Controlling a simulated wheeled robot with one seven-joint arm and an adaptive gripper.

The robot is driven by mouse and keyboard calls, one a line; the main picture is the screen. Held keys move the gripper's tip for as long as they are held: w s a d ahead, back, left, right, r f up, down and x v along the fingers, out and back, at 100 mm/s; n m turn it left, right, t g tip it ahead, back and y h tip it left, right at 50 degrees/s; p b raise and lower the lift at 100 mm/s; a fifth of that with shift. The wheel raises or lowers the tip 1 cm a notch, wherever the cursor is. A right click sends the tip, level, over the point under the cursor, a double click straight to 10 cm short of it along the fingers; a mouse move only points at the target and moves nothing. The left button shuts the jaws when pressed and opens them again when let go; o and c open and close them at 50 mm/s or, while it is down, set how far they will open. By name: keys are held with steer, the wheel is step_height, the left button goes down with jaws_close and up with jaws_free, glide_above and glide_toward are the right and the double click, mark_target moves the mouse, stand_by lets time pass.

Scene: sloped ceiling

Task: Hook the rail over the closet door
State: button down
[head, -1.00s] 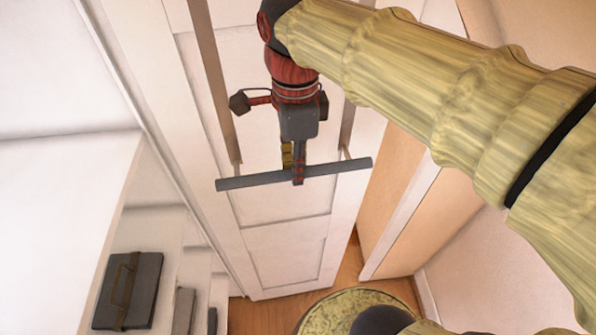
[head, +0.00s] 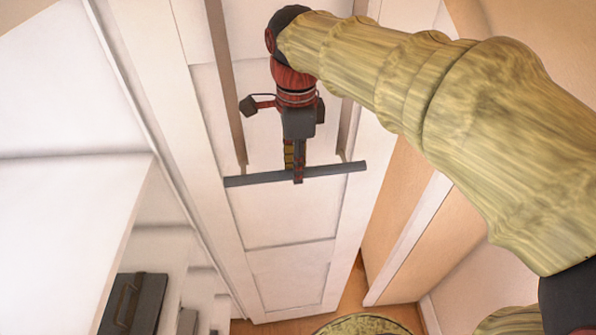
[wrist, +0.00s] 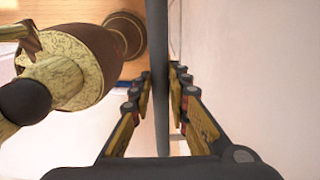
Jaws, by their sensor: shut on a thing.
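The rail is a dark grey bar (head: 250,180) with two long brown straps (head: 225,90) running up from it in the head view. My gripper (head: 298,174) is shut on the middle of the bar. In the wrist view the bar (wrist: 160,60) runs upright between the two fingers of my gripper (wrist: 160,88). The white panelled closet door (head: 290,217) is behind the rail, and it also fills the right of the wrist view (wrist: 245,75). The strap tops and the door's top edge are out of view, so I cannot tell whether they meet.
A white wall or shelf unit (head: 60,210) stands left of the door, with a dark case (head: 135,303) low down. An orange-tan panel (head: 400,215) with a white edge is right of the door. Wooden floor (head: 350,300) shows below.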

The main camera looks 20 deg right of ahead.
steer(key=shift+w+d+f+b, duration=0.15)
steer(key=shift+w+f+b, duration=0.1)
steer(key=shift+w+f, duration=0.45)
steer(key=shift+w+d+f+b, duration=0.2)
steer(key=shift+w+f, duration=0.25)
steer(key=shift+w, duration=0.35)
steer(key=c, duration=1.6)
jaws_free()
